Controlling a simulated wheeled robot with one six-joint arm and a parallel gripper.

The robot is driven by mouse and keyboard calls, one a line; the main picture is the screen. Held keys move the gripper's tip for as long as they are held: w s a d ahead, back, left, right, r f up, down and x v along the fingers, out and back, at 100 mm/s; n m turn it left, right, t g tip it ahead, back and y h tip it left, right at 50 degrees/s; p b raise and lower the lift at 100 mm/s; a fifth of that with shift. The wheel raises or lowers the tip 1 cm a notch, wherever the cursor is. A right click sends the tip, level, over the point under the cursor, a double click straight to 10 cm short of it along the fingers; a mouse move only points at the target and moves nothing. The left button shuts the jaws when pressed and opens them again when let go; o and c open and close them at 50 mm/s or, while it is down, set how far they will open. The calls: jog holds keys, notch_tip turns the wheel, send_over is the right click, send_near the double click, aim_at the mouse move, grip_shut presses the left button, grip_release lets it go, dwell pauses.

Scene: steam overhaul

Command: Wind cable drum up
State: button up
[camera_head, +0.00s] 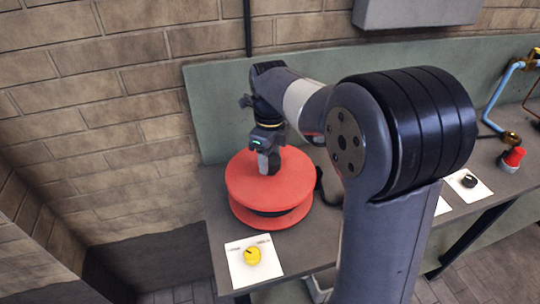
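The red cable drum (250,188) lies flat on the grey bench, with two red discs and a dark band between them. My gripper (268,165) is at the top of the drum near its centre, pointing down. The fingers are small and partly hidden, so I cannot tell whether they are open, shut or holding a crank or knob there. My arm covers part of the scene to the right of the drum.
A yellow knob (253,256) on a white labelled plate (236,266) sits in front of the drum. To the right are a black knob (469,181), a red knob (514,157) and blue pipework (503,88). A green back panel (215,100) and brick wall stand behind the bench.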

jog(key=c, duration=0.9)
jog(key=shift+m+p, duration=0.35)
jog(key=shift+m, duration=0.45)
jog(key=shift+c, duration=0.2)
jog(key=o, duration=1.4)
notch_tip(320, 180, up, 11)
jog(key=shift+f, duration=0.1)
